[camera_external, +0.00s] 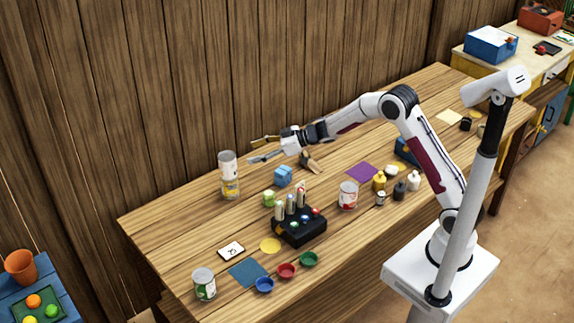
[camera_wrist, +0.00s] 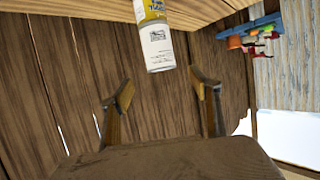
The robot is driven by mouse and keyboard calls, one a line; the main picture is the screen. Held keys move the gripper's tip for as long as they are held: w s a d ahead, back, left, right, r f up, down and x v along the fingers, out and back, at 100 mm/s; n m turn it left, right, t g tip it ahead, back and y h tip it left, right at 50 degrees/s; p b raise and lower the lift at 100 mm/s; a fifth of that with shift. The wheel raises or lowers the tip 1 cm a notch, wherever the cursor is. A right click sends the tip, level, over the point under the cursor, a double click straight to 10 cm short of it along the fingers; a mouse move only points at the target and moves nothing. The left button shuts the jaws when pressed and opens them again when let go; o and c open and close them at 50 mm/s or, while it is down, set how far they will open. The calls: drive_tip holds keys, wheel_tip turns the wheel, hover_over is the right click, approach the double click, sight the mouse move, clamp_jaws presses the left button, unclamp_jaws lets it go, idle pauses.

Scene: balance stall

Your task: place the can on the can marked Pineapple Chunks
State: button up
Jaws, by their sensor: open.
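A white-labelled can (camera_external: 228,163) stands upright on top of a yellow-labelled can (camera_external: 230,189) at the table's back left. In the wrist view the white-labelled can (camera_wrist: 157,48) touches the yellow one (camera_wrist: 153,9) end to end, and they look roughly lined up. The yellow can's print is cut off, so I cannot read whether it says Pineapple Chunks. My gripper (camera_external: 253,150) is open and empty, to the right of the upper can and apart from it. In the wrist view the two fingers (camera_wrist: 161,92) are spread wide with nothing between them.
A red-and-white can (camera_external: 348,196) stands mid-table and a green-labelled can (camera_external: 204,284) at the front left. A blue block (camera_external: 283,177), a green item (camera_external: 269,199) and a black rack (camera_external: 300,232) stand nearby. The wooden wall (camera_external: 150,100) rises behind the table.

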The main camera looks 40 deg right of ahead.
drive_tip(key=s+d+r+m+t+h, duration=0.1)
drive_tip(key=s+d+r+m+h, duration=0.2)
drive_tip(key=d+r, duration=0.45)
drive_tip(key=s+d+r+m+t+h, duration=0.2)
drive_tip(key=s+d+r+h, duration=0.2)
drive_tip(key=d+r, duration=0.4)
drive_tip(key=s+d+r+m+g+h, duration=0.1)
drive_tip(key=s+d+h, duration=0.1)
drive_tip(key=s+d, duration=0.4)
drive_tip(key=s+d+m+g+h, duration=0.1)
drive_tip(key=s+d+h, duration=0.15)
drive_tip(key=s, duration=0.55)
drive_tip(key=s+f+m+g+y, duration=0.1)
drive_tip(key=s+f+g, duration=0.1)
drive_tip(key=s, duration=1.2)
drive_tip(key=s+f+m+g+y, duration=0.1)
drive_tip(key=s+f+g, duration=0.2)
drive_tip(key=s, duration=1)
drive_tip(key=shift+s+f, duration=0.4)
drive_tip(key=shift+f, duration=0.45)
drive_tip(key=shift+o, duration=0.5)
drive_tip(key=shift+d, duration=0.1)
